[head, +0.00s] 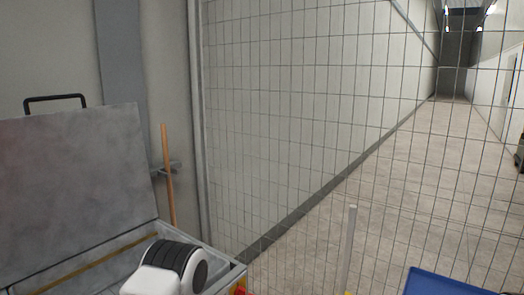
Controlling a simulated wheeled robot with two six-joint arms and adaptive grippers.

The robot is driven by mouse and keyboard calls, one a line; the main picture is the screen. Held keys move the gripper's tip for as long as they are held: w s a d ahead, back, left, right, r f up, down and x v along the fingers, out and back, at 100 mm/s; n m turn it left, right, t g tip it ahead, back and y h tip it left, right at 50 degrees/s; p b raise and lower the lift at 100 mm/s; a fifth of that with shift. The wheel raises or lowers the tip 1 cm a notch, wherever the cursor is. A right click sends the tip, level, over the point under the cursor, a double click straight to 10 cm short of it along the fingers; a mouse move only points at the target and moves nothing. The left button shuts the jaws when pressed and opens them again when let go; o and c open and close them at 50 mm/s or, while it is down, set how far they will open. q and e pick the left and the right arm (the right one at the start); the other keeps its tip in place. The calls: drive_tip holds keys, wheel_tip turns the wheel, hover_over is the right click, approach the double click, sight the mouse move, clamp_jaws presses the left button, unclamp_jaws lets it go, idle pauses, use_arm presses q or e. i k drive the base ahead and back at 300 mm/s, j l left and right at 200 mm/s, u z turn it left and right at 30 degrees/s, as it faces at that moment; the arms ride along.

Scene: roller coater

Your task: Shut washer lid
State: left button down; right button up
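The washer lid (70,180) is a grey metal panel standing raised at the left of the head view. A black bar handle (55,98) sits on its upper edge. The washer (218,257) is a grey metal box below the lid, open at the top and cut off by the picture's lower left edges. A white and black link of my arm covers part of its opening and front right corner. Neither of my grippers shows.
A wooden stick (168,175) stands upright behind the washer. A wire mesh fence (300,120) runs behind and to the right. A pale post (346,250) and a blue object (440,284) are at the lower right. Bare floor lies beyond the fence.

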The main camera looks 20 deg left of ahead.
sight(72, 182)
drive_tip(key=i+u, duration=0.1)
drive_tip(key=u, duration=0.65)
drive_tip(key=i+u, duration=0.15)
drive_tip(key=u, duration=0.25)
drive_tip(key=l+u, duration=0.15)
drive_tip(key=u, duration=0.25)
drive_tip(key=i, duration=0.05)
